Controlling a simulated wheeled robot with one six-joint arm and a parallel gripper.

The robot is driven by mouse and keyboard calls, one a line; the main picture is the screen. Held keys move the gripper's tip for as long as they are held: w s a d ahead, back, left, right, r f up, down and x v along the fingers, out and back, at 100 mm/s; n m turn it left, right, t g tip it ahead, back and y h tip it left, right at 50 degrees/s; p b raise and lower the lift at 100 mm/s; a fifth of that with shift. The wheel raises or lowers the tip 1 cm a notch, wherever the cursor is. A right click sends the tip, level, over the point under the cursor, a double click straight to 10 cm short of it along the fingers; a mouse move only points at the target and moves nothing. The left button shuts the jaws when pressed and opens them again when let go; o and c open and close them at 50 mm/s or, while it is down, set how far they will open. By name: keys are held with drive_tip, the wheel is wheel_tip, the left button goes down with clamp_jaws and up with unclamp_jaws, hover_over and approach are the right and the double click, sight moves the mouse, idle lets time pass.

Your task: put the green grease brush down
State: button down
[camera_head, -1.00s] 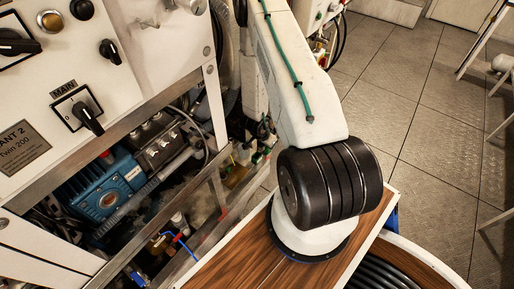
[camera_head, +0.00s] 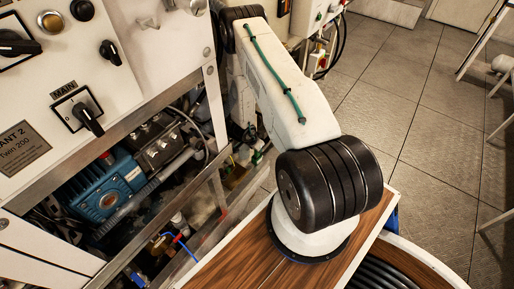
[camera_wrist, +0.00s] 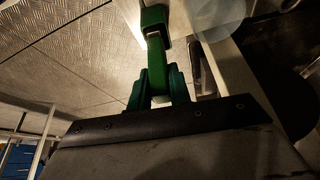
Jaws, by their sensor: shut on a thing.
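In the wrist view my gripper (camera_wrist: 157,82) is shut on the green grease brush (camera_wrist: 156,62). The brush's green handle stands between the two dark green fingers and points away from the gripper to a wider, squarish green end at the top of the picture. The brush looks clear of any surface around it, though its far end lies near a pale edge, and I cannot tell whether they touch. In the head view neither the brush nor my gripper shows; my own arm hides that area.
In the head view a control panel (camera_head: 100,70) and metal frame stand at left, with a blue pump (camera_head: 103,187) inside. A wood-topped surface (camera_head: 225,268) lies under my arm. Plated floor (camera_head: 440,130) is open at right. A translucent round thing (camera_wrist: 217,17) shows in the wrist view.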

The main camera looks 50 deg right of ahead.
drive_tip(key=shift+f, duration=0.15)
drive_tip(key=c, duration=1.3)
unclamp_jaws()
drive_tip(key=v, duration=0.7)
drive_tip(key=shift+s+r, duration=0.2)
drive_tip(key=shift+r, duration=0.2)
drive_tip(key=shift+a, duration=0.15)
